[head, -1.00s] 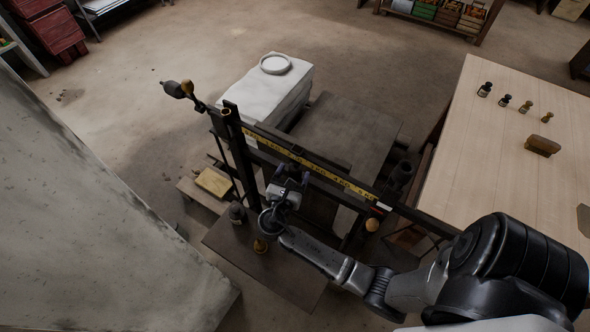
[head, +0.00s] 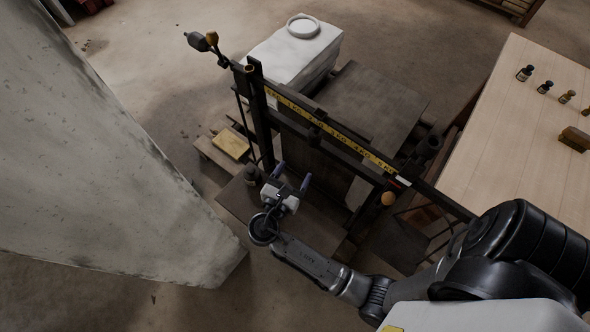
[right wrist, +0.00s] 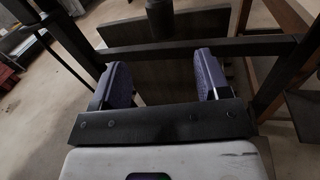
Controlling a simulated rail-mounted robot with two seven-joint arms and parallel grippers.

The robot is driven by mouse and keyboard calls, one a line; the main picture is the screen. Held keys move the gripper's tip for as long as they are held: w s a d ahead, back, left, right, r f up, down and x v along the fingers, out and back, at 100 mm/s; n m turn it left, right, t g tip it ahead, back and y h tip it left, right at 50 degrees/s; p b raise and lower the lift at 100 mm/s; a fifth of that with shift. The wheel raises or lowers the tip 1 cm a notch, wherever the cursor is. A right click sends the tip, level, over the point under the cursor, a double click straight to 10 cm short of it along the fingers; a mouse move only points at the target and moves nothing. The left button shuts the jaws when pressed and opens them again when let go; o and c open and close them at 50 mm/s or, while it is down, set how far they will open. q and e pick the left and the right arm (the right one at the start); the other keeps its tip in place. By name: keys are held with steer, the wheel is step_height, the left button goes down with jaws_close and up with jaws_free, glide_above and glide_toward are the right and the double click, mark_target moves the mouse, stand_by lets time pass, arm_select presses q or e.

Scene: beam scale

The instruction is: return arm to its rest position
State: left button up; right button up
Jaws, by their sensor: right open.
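My right gripper (head: 293,176) is open and empty, with two blue-grey finger pads, in front of the beam scale's dark frame. In the right wrist view the gripper (right wrist: 163,75) has nothing between its fingers, and dark frame bars lie beyond them. The scale's beam (head: 340,140) has a yellow graduated strip and runs from the dark post (head: 262,125) down to the right. My left gripper is not in view.
A white sack-like block (head: 283,62) with a round dish (head: 303,26) stands behind the scale. A pale table (head: 500,150) at right holds small bottles and a brown brush-like block (head: 574,139). A grey slanted wall (head: 90,150) fills the left.

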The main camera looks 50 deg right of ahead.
stand_by(0.4)
steer(key=a+f+m+t+y, duration=0.1)
steer(key=a+f+m+y, duration=0.15)
steer(key=m+y, duration=0.6)
steer(key=a+f+m+y, duration=0.1)
steer(key=a+m+y, duration=0.3)
steer(key=m, duration=0.7)
steer(key=s+d+f+g+y, duration=0.1)
steer(key=s+y, duration=0.2)
steer(key=s, duration=0.6)
steer(key=s+d+f+g+y, duration=0.1)
steer(key=s+f+g+y, duration=0.1)
steer(key=s, duration=0.8)
step_height(320, 180, up, 16)
steer(key=w+p, duration=0.1)
steer(key=p, duration=1.5)
steer(key=shift+r+n+t+p, duration=0.25)
steer(key=shift+n+t+p, duration=0.05)
steer(key=shift+n, duration=0.15)
